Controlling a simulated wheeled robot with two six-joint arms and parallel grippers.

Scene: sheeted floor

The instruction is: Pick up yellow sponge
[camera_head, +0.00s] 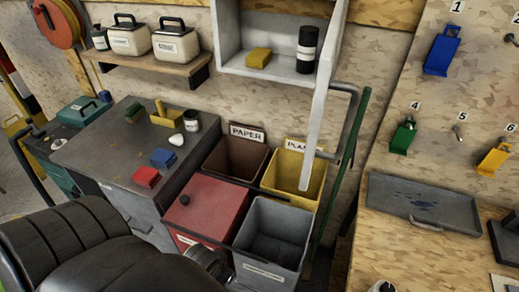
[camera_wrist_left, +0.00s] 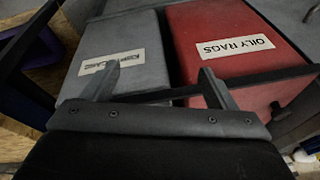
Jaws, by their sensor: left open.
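A yellow sponge-like block (camera_head: 258,57) lies in the white open wall shelf (camera_head: 275,73), left of a black bottle. Another yellow piece (camera_head: 166,114), shaped like a small open holder, sits on the grey cabinet top. My left gripper (camera_wrist_left: 158,80) is open and empty in the left wrist view, in front of the grey bin (camera_wrist_left: 125,55) and the red bin (camera_wrist_left: 240,45). It is far below the shelf. In the head view my dark arm fills the lower left, and the fingertips cannot be made out. My right gripper is not in view.
Paper (camera_head: 238,155) and yellow (camera_head: 293,172) bins stand behind the red and grey ones. Red and blue blocks (camera_head: 162,157) lie on the cabinet. A workbench with a tray (camera_head: 425,199) is at right.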

